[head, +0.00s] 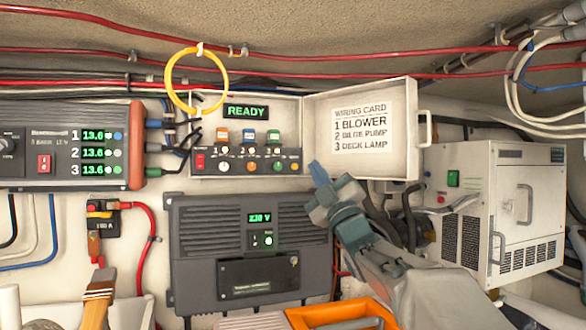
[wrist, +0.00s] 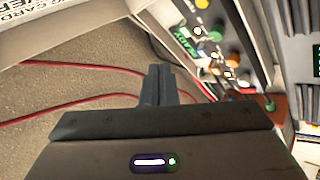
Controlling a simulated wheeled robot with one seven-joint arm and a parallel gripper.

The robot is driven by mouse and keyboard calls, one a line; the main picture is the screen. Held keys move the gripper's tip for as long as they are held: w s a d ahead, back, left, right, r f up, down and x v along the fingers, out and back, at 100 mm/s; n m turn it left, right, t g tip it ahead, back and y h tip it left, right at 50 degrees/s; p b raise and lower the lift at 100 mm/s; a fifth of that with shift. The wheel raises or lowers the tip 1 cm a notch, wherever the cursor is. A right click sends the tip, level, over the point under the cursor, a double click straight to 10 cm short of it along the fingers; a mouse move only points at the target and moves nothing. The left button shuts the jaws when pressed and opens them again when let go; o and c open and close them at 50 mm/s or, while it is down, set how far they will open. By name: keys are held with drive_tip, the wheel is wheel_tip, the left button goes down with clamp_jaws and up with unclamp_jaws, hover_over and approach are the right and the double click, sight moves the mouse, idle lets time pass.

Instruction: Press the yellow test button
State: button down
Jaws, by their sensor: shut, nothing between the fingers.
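The open control box (head: 245,103) on the wall has a green READY display (head: 246,112) and a row of small round buttons below coloured connectors. My gripper (head: 318,170) is shut and empty, pointing up just right of the button row, in front of the hinge side of the box door. In the wrist view the fingers (wrist: 160,72) are together, with the box's tilted panel (wrist: 206,50) to their upper right. No contact with a button shows.
The open box door (head: 391,166) with a wiring card (head: 362,125) hangs right of the box. A grey inverter (head: 249,252) is below it, a three-display unit (head: 70,145) left, a white cabinet (head: 500,205) right. A yellow cable loop (head: 226,82) hangs at the box's upper left.

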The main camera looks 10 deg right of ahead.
sight(295, 166)
drive_tip(key=w+a+p, duration=0.1)
drive_tip(key=w+p, duration=0.4)
drive_tip(key=w, duration=0.3)
drive_tip(key=shift+w+a+p, duration=0.15)
drive_tip(key=shift+a+p, duration=0.15)
drive_tip(key=shift+a, duration=0.1)
drive_tip(key=shift+w, duration=0.1)
idle(1.9)
drive_tip(key=shift+w, duration=0.35)
drive_tip(key=shift+a+r+b, duration=0.1)
drive_tip(key=shift+r+b, duration=0.2)
drive_tip(key=shift+r, duration=0.15)
idle(0.8)
drive_tip(key=shift+s+f+b, duration=0.1)
drive_tip(key=shift+f+b, duration=0.25)
drive_tip(key=shift+b, duration=0.45)
drive_tip(key=shift+f, duration=0.15)
